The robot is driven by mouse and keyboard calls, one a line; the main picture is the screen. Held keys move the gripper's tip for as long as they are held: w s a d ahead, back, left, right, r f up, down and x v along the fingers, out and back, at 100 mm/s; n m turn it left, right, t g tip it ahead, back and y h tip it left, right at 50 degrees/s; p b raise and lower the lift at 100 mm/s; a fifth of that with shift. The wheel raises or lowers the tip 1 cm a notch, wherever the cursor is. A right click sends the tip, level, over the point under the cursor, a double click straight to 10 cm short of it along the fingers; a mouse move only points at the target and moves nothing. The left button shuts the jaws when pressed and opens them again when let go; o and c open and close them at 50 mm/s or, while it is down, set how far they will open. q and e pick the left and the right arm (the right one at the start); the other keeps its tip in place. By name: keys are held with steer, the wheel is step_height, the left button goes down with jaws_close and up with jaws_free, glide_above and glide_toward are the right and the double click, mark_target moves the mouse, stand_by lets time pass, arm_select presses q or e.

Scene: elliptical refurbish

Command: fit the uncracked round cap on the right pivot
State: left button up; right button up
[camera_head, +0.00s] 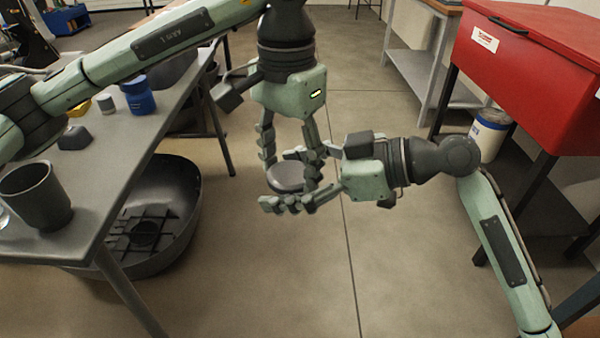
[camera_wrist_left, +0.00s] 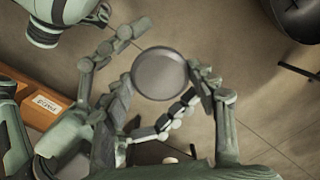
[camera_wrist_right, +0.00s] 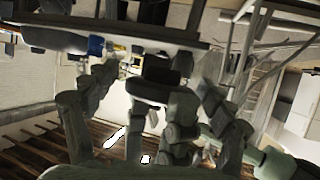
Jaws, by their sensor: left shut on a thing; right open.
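A round dark grey cap (camera_head: 285,178) is held above the floor between my two grippers. In the left wrist view the cap (camera_wrist_left: 160,75) shows a smooth face with a lighter rim and no visible crack. My left gripper (camera_head: 288,165) points down and is shut on the cap, its fingers at opposite sides. My right gripper (camera_head: 293,180) comes in from the right, open, with fingers on either side of the cap; whether they touch it is unclear. In the right wrist view the cap (camera_wrist_right: 147,89) appears edge-on between the fingers. I cannot make out the right pivot.
A grey table (camera_head: 95,215) at left carries a dark cup (camera_head: 35,195), a blue jar (camera_head: 137,95), a grey can (camera_head: 105,103) and a dark block (camera_head: 73,137). A black tub (camera_head: 185,215) stands below. A red cabinet (camera_head: 535,65) and white bucket (camera_head: 488,132) are at right. Middle floor is clear.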

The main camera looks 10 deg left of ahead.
steer(key=shift+c, duration=0.3)
steer(key=c, duration=1.2)
arm_select(q)
steer(key=o, duration=1)
arm_select(e)
steer(key=shift+o, duration=0.2)
steer(key=shift+c, duration=0.2)
